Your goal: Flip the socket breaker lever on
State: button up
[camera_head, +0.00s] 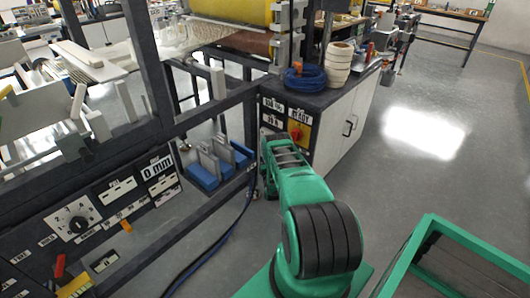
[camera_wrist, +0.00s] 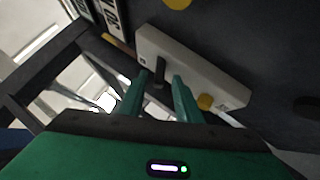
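In the wrist view, a beige box (camera_wrist: 212,80) is fixed on a dark panel, with a short black lever (camera_wrist: 160,70) standing out near its left end. A yellow round part (camera_wrist: 205,102) sits on the box's lower edge. My gripper (camera_wrist: 161,76) is open, its two green fingers apart. In this view the lever shows between the fingertips; I cannot tell whether either finger touches it. In the head view my green arm reaches to the front of a dark cabinet panel (camera_head: 272,117) and hides the box, lever and fingertips.
The cabinet has white doors (camera_head: 335,125) and a red-and-yellow rotary switch (camera_head: 298,130). A blue cable coil (camera_head: 305,78) and cream rolls (camera_head: 338,62) sit on top. A dark machine frame (camera_head: 215,108) with blue blocks (camera_head: 203,176) stands left.

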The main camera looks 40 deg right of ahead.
grip_shut()
jog(key=shift+d, duration=0.1)
jog(key=shift+r+g, duration=0.15)
jog(key=shift+g, duration=0.15)
jog(key=shift+s+r+m+g+y, duration=0.1)
jog(key=shift+r+m+g+y, duration=0.8)
jog(key=shift+m, duration=0.5)
jog(key=shift+s+r+m+g+y, duration=0.1)
jog(key=shift+r+m+g+y, duration=0.6)
jog(key=shift+m+g, duration=0.55)
jog(key=shift+r+m+g+y, duration=0.7)
jog(key=shift+m+g+y, duration=0.1)
jog(key=shift+m, duration=0.75)
